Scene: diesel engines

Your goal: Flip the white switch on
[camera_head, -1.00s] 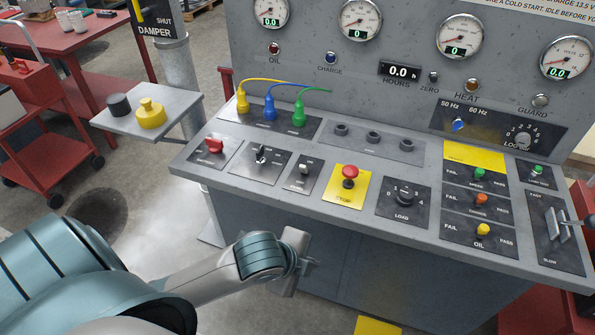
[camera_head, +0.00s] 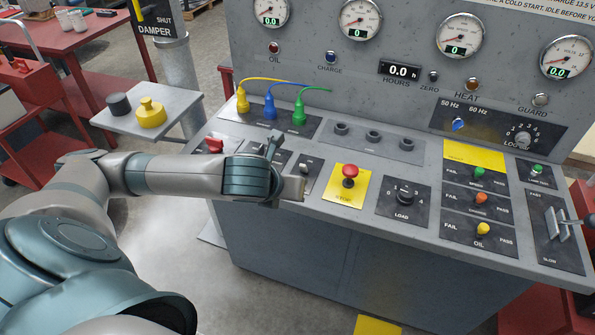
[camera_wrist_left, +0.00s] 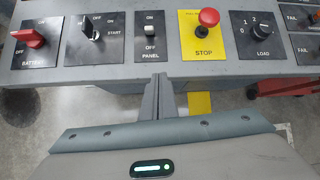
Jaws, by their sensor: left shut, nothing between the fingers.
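The white switch (camera_head: 304,163) sits on a small black plate on the sloped console, left of the red stop button. In the left wrist view the white switch (camera_wrist_left: 150,29) stands between the words ON above and OFF below, over the label PANEL. I cannot tell which way it is tipped. My left gripper (camera_head: 298,186) is beside the plate at the console's front edge. In the wrist view its fingers (camera_wrist_left: 158,82) are together and empty, below the PANEL plate and apart from the switch in the picture. My right gripper is not in view.
The red battery knob (camera_wrist_left: 30,38) and the start key switch (camera_wrist_left: 90,28) are left of the switch. The red stop button (camera_head: 350,172) on its yellow plate and the load knob (camera_head: 404,198) are to the right. Floor is open before the console.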

